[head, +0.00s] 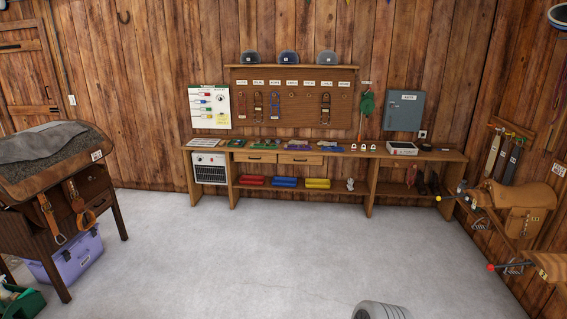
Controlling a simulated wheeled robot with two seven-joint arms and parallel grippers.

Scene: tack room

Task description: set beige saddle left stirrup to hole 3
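A beige-tan saddle (515,198) sits on a wall rack at the right, with a squarish flap or bag at its side. The rack arm ends in a yellow knob (438,198). A second tan saddle (552,266) is cut off by the right edge, near a red knob (490,267). Small dark metal pieces, perhaps stirrups, hang near both saddles. Their straps and holes are too small to read. Which saddle the task means cannot be told from labels. Neither gripper is in view.
A wooden bench (325,155) runs along the back wall under a pegboard (292,100) with hanging straps. A wooden stand (95,185) with a grey pad and hanging leather straps is at the left, a purple box (65,258) under it.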

